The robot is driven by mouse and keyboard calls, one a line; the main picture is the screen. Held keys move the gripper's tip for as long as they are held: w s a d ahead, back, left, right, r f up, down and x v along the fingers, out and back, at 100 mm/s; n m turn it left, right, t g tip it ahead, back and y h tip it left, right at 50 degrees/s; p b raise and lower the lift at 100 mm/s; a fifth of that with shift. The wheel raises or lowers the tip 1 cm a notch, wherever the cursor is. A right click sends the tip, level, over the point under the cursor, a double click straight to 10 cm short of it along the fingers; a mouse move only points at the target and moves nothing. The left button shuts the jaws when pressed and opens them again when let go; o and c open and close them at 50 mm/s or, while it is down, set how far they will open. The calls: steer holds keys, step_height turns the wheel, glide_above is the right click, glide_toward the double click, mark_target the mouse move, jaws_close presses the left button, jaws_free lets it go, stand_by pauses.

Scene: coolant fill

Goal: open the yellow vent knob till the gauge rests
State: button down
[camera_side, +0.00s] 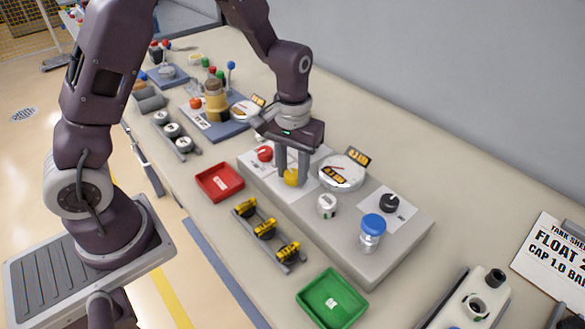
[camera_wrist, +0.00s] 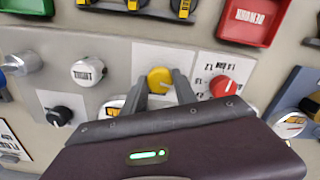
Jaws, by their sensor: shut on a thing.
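The yellow vent knob (camera_side: 291,177) sits on a pale plate on the grey panel block in the side view. It also shows in the wrist view (camera_wrist: 159,78), between my fingertips. My gripper (camera_side: 290,172) points down over the block and is shut on the yellow knob; its fingers (camera_wrist: 160,84) reach either side of it in the wrist view. A round white gauge (camera_side: 343,171) stands right of the knob, with an orange-lit display (camera_side: 358,156) behind it. The gauge is mostly hidden by my gripper in the wrist view, and its reading is too small to tell.
Close by on the block are a red knob (camera_side: 265,154), a white knob (camera_side: 327,206), a black knob (camera_side: 389,203) and a blue-capped fitting (camera_side: 372,232). A red tray (camera_side: 220,182), a rack of yellow-black parts (camera_side: 265,229) and a green tray (camera_side: 332,298) lie in front.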

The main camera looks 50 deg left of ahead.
mark_target(292, 173)
steer(key=shift+n, duration=0.3)
stand_by(0.4)
steer(key=c, duration=1)
jaws_free()
steer(key=shift+o, duration=0.2)
steer(key=shift+r, duration=0.1)
step_height(292, 173, up, 7)
steer(key=shift+f, duration=0.1)
